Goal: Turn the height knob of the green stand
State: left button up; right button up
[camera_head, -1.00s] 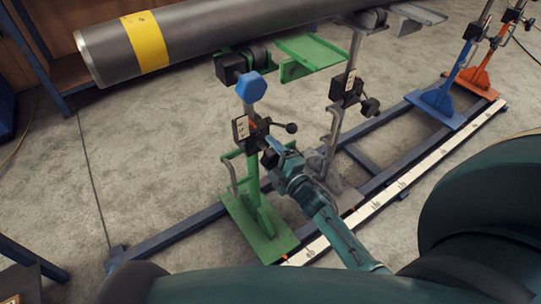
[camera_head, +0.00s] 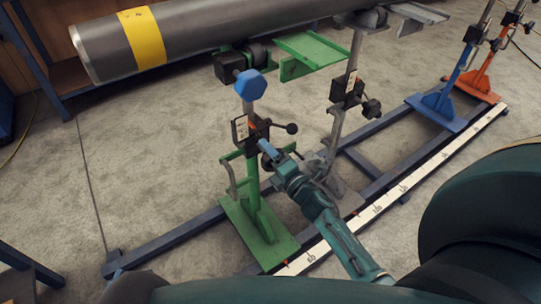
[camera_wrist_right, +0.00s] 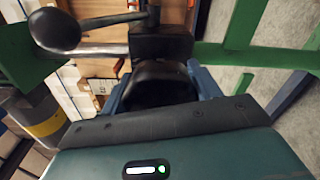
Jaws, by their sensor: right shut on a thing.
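The green stand (camera_head: 252,190) stands on the rail base, with a blue hexagonal piece (camera_head: 250,84) on its upper end. Its post carries a black clamp block with a white scale plate (camera_head: 241,129) and a lever with a black ball end (camera_head: 291,128). The ball also shows in the right wrist view (camera_wrist_right: 55,30). My right gripper (camera_head: 270,156) is beside the block. In the wrist view its fingers are shut on the rounded black height knob (camera_wrist_right: 160,85), one on each side. In the head view the gripper mostly hides the knob. My left gripper is not in view.
A grey pipe (camera_head: 205,35) with a yellow band lies above and behind the stand. A grey stand (camera_head: 337,125) is close on the right. Blue (camera_head: 440,102) and orange (camera_head: 480,78) stands are farther right. A white ruler strip (camera_head: 400,190) runs along the front rail.

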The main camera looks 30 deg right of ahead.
dwell(0.3)
jog(key=o, duration=1)
jog(key=s, duration=0.4)
jog(key=s+d, duration=0.1)
jog(key=s, duration=0.3)
jog(key=s+p, duration=0.1)
jog(key=s, duration=0.4)
jog(key=shift+d, duration=0.4)
